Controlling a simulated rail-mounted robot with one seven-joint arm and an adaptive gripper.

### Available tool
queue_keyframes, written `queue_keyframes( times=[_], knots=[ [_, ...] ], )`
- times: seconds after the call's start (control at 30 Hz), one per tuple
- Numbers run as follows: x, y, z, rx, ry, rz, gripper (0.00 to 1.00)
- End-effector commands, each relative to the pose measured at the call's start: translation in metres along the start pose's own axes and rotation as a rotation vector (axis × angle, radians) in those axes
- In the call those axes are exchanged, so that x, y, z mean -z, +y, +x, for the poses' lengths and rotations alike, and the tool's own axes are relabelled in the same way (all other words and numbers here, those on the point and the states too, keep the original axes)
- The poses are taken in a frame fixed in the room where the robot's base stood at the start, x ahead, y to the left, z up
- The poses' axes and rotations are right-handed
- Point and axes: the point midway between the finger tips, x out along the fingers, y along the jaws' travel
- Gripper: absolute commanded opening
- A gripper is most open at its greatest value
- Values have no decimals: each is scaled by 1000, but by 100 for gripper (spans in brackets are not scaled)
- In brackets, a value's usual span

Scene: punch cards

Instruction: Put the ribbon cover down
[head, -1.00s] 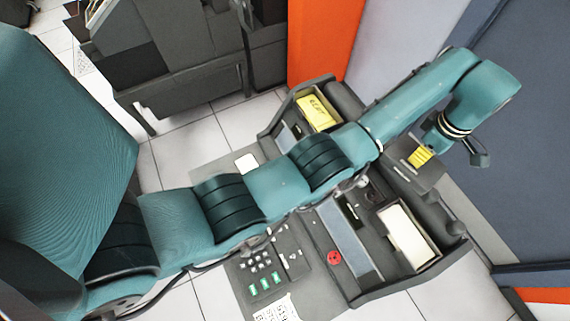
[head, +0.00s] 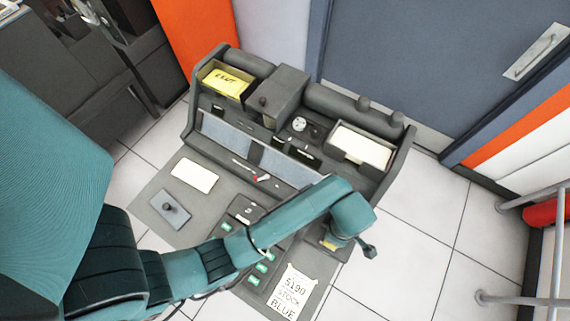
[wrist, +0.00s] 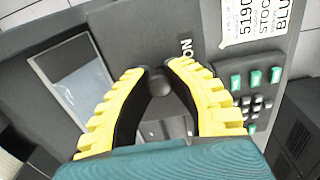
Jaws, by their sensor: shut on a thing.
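My gripper (wrist: 158,78) has yellow ridged fingers closed around a round dark knob (wrist: 160,85) in the wrist view. The knob belongs to a dark grey cover (wrist: 168,128), partly hidden by the fingers, with the letters "ON" showing beside it. In the head view my gripper (head: 329,246) points down over the right front of the grey console desk (head: 235,160), beside the "5190 STOCK BLUE" sheet. The cover is mostly hidden there by my arm. Whether it touches the desk I cannot tell.
The sheet (head: 291,292) lies on the desk front near green buttons (head: 262,267). A dark plate with a knob (head: 170,208) and a pale card (head: 195,175) lie on the left. Card trays with yellow cards (head: 228,81) and white cards (head: 360,147) stand at the back.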

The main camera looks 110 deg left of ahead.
Motion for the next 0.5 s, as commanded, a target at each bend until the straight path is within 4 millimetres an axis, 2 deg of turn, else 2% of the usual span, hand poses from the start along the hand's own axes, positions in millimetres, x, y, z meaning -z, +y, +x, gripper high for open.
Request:
queue_keyframes(
  times=[0.03,0.17,0.4,0.5],
  knots=[
    [6,-15,17,3,2,7,0],
    [13,-34,35,0,0,19,0],
    [13,-36,38,0,-1,25,0],
    [13,-37,51,1,1,25,0]
  ],
)
